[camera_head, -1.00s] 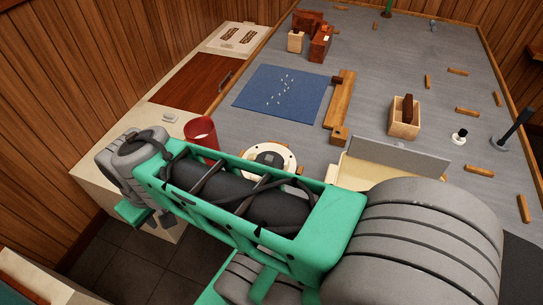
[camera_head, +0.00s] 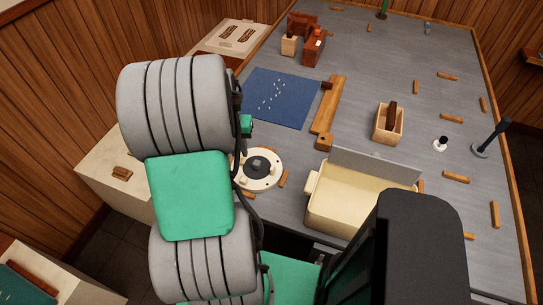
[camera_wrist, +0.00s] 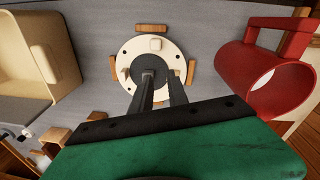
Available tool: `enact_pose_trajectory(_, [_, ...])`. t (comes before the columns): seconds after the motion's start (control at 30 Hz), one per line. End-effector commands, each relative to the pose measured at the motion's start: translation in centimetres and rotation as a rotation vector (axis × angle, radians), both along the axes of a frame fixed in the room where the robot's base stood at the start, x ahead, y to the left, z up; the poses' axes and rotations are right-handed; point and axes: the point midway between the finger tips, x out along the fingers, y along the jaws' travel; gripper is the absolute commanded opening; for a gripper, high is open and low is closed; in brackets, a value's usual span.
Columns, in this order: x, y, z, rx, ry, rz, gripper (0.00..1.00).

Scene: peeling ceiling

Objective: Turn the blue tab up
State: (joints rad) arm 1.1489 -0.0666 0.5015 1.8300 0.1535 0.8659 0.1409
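A round white disc (camera_head: 258,170) with a dark hub (camera_head: 257,167) and small pale raised tabs lies on the grey table, with wooden blocks around it. No tab on it looks clearly blue. In the wrist view the disc (camera_wrist: 172,52) is straight ahead of my gripper (camera_wrist: 157,78). Its two dark fingers are a little apart and point at the hub. They overlap the hub in the picture, and I cannot tell whether they touch it.
A red mug (camera_wrist: 270,82) stands right of the disc in the wrist view. A cream bin (camera_head: 345,208) is right of the disc in the head view. A blue mat (camera_head: 268,97) lies behind. A dark lever (camera_head: 491,138) stands at the right.

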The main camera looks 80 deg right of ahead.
Motion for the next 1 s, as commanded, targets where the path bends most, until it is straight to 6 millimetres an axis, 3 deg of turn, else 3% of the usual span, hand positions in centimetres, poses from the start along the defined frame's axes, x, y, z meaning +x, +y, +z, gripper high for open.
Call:
enact_pose_trajectory(0.03, [-3.2, -1.4, -0.1, 0.015, 0.013, -0.097, 0.20])
enact_pose_trajectory(0.1, [-6.4, -2.6, -1.0, 0.026, 0.024, -0.191, 0.20])
enact_pose_trajectory(0.2, [-8.5, -3.3, -1.8, 0.031, 0.031, -0.254, 0.20])
enact_pose_trajectory(0.63, [-9.6, -3.2, -8.6, 0.032, 0.032, -0.260, 0.20])
enact_pose_trajectory(1.0, [-9.7, -3.3, -9.5, 0.029, 0.031, -0.258, 0.18])
